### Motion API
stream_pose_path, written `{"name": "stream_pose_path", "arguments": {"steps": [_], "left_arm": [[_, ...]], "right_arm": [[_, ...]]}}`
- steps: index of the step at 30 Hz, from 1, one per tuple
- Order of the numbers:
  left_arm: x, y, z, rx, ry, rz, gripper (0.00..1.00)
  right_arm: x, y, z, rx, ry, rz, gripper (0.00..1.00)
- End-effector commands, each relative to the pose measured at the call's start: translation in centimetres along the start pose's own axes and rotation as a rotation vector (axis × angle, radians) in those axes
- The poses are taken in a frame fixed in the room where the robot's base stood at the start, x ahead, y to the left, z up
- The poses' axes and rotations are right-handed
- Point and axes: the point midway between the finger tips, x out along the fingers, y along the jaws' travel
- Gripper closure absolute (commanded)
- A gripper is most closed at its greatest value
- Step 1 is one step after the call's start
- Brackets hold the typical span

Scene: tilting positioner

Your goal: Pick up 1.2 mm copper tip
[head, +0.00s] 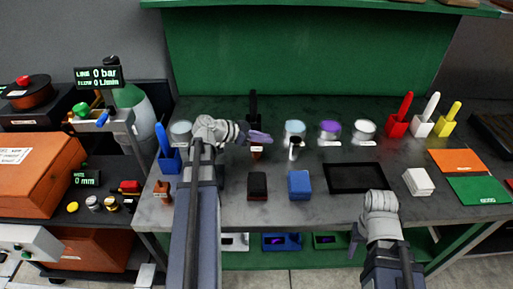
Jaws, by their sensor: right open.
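A small copper-brown piece (257,153) with a pale label stands on the grey bench in the head view, just below my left gripper. Another small copper-brown piece (163,189) stands near the bench's left edge. I cannot read a size on either, so which is the 1.2 mm copper tip is unclear. My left gripper (262,137) reaches over the bench, its fingers pointing right; I cannot tell whether it is open or touches the labelled piece. My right gripper (353,243) is open and low at the bench's front edge, far from both pieces.
A metal cup (295,149) stands close right of my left gripper. A dark tray (356,178) and white block (418,182) lie right. Round tins line the back. Bare bench remains between them.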

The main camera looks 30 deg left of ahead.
Motion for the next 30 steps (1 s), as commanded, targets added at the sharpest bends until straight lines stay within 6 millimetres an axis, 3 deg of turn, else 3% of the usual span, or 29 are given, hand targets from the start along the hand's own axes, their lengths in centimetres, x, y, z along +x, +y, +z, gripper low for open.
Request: {"name": "stream_pose_path", "arguments": {"steps": [4, 30], "left_arm": [[-0.01, 0.00, 0.01, 0.000, 0.000, 0.000, 1.00], [-0.02, 0.00, 0.02, 0.000, 0.000, 0.000, 1.00]], "right_arm": [[0.00, 0.00, 0.00, 0.000, 0.000, 0.000, 0.50], [0.00, 0.00, 0.00, 0.000, 0.000, 0.000, 0.50]]}}
